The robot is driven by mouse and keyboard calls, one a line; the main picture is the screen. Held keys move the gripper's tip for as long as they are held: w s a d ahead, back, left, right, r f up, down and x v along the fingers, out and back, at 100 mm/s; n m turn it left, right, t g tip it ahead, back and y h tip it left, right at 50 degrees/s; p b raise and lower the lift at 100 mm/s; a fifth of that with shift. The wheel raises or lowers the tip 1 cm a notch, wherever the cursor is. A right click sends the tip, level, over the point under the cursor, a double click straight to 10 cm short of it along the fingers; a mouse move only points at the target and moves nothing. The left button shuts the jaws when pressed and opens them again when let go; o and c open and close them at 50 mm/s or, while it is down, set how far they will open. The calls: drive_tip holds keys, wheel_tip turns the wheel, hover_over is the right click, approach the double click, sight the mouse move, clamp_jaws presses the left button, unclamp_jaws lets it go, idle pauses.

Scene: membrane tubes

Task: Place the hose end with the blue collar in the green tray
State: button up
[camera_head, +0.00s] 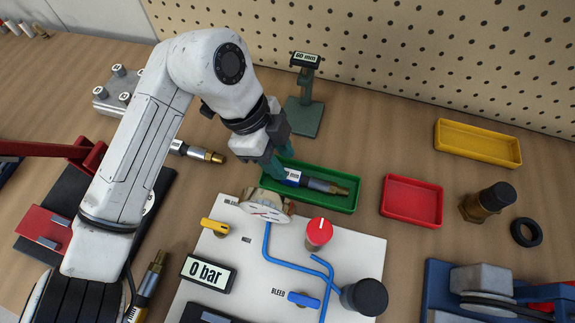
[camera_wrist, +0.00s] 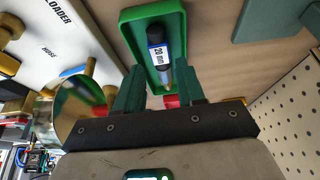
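The hose end with the blue collar (camera_head: 319,184) lies in the green tray (camera_head: 345,205), with its brass tip toward the tray's right end. Its white "20 mm" label shows in the wrist view (camera_wrist: 158,56), where it lies lengthwise inside the green tray (camera_wrist: 128,30). My gripper (camera_head: 277,164) is over the tray's left part, close to the labelled end. In the wrist view its two teal fingers (camera_wrist: 160,80) stand apart, with the hose end seen in the gap between them. I cannot tell whether a finger touches it.
A gauge (camera_head: 266,206) and white panel (camera_head: 350,247) with a red knob (camera_head: 319,233) stand just in front of the tray. A green stand (camera_head: 304,112) is behind. A red tray (camera_head: 412,201) and yellow tray (camera_head: 478,143) lie right. Another hose end (camera_head: 197,152) lies left.

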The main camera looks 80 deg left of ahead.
drive_tip(key=v, duration=0.7)
drive_tip(key=shift+r+b, duration=0.2)
drive_tip(key=shift+b, duration=0.1)
drive_tip(key=shift+r, duration=0.1)
